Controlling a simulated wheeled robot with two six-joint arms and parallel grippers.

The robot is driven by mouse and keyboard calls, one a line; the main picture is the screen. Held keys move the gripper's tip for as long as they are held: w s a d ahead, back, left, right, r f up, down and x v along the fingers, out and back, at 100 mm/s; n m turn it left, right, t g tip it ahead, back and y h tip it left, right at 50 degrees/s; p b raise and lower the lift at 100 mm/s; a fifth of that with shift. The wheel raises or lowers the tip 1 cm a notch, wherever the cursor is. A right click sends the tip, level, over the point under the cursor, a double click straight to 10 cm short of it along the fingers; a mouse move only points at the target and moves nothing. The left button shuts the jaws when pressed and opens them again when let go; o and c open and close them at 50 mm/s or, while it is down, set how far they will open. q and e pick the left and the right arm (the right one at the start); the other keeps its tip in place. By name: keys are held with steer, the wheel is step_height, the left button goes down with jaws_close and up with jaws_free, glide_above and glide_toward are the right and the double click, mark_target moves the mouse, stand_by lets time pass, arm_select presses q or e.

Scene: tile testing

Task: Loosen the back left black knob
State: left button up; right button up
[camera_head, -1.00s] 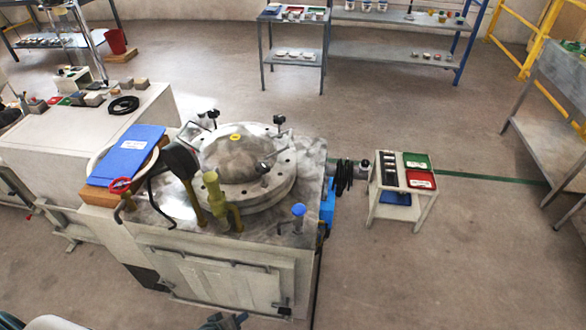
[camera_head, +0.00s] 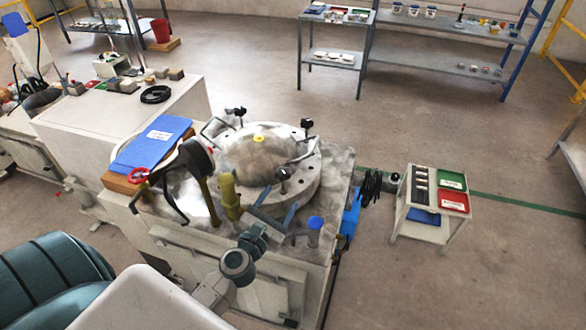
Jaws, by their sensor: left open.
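The back left black knob (camera_head: 239,111) stands at the far left edge of the round lid (camera_head: 310,178) of the tile-testing machine. Another black knob (camera_head: 306,123) is at the back right, and a third (camera_head: 283,174) is at the front of the lid. My left gripper (camera_head: 279,202) comes up from the bottom of the view, over the machine's front edge. It is open, with its bluish fingers apart and nothing seen between them. It is near the front knob, well short of the back left one. My right gripper is not in view.
An olive valve (camera_head: 228,195) and a black gauge (camera_head: 196,157) stand left of my gripper. A blue-topped knob (camera_head: 315,223) is to its right. A blue folder (camera_head: 152,144) lies on the machine's left side. A small cart (camera_head: 420,229) stands right, with floor around it.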

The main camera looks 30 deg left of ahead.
mark_target(285, 170)
arm_select(q)
steer(key=w+a+n, duration=0.1)
steer(key=w+n, duration=0.1)
steer(key=w, duration=0.1)
steer(key=w+a+n+y+p, duration=0.1)
steer(key=w+a+n, duration=0.1)
steer(key=w, duration=0.2)
steer(key=w+a+n+g+y+p, duration=0.1)
steer(key=w, duration=0.2)
steer(key=shift+w+a+f+n, duration=0.2)
steer(key=shift+a+f+n, duration=0.05)
steer(key=shift+a+n, duration=0.15)
steer(key=shift+w+a, duration=0.1)
steer(key=shift+w, duration=0.4)
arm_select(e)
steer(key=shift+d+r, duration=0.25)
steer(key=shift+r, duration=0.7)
arm_select(q)
steer(key=c, duration=1)
